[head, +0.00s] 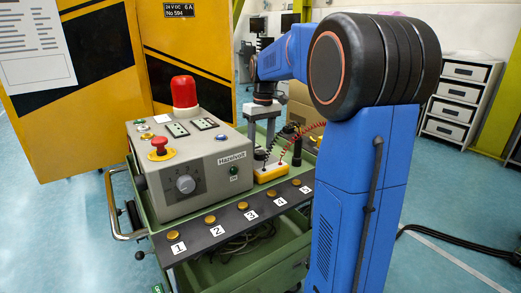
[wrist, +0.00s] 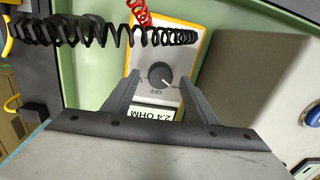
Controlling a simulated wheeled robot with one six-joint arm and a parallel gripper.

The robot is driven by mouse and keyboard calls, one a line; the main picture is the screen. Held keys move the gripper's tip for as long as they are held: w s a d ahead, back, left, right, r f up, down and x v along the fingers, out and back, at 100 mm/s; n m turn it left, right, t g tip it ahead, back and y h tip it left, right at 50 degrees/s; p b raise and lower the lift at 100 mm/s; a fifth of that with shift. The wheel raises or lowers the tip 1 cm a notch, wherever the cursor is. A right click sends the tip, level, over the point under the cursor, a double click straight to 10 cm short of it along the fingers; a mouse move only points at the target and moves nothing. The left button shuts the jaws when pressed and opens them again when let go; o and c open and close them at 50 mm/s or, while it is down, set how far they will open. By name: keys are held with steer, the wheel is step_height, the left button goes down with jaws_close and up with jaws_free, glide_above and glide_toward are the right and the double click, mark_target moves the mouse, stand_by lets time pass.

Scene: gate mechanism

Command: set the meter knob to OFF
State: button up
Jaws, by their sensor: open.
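The meter is a yellow-edged box with a pale face; it stands on the green cart in the head view (head: 271,174) and lies under my gripper in the wrist view (wrist: 196,38). Its round dark knob (wrist: 160,75) shows a light mark, but I cannot tell exactly where it points. The word OFF is printed beside the knob, upside down, on the display side. The display (wrist: 152,114) reads 2.4 OHM, upside down and partly covered. My gripper (wrist: 159,77) is open, with one finger on each side of the knob and gaps showing. Contact with the meter cannot be told.
A coiled black lead (wrist: 95,33) and a red one (wrist: 139,10) cross the far side of the meter. A grey control box (head: 190,160) with a red lamp stands left of it. A row of numbered brass buttons (head: 250,216) lines the cart's front.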

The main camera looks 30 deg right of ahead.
steer(key=shift+a+f, duration=0.1)
steer(key=shift+f, duration=0.9)
steer(key=c, duration=1.1)
steer(key=shift+o, duration=0.2)
steer(key=shift+m, duration=0.5)
steer(key=m, duration=0.4)
steer(key=shift+m, duration=0.4)
steer(key=m, duration=0.5)
steer(key=shift+m+t, duration=0.3)
steer(key=shift+m, duration=0.1)
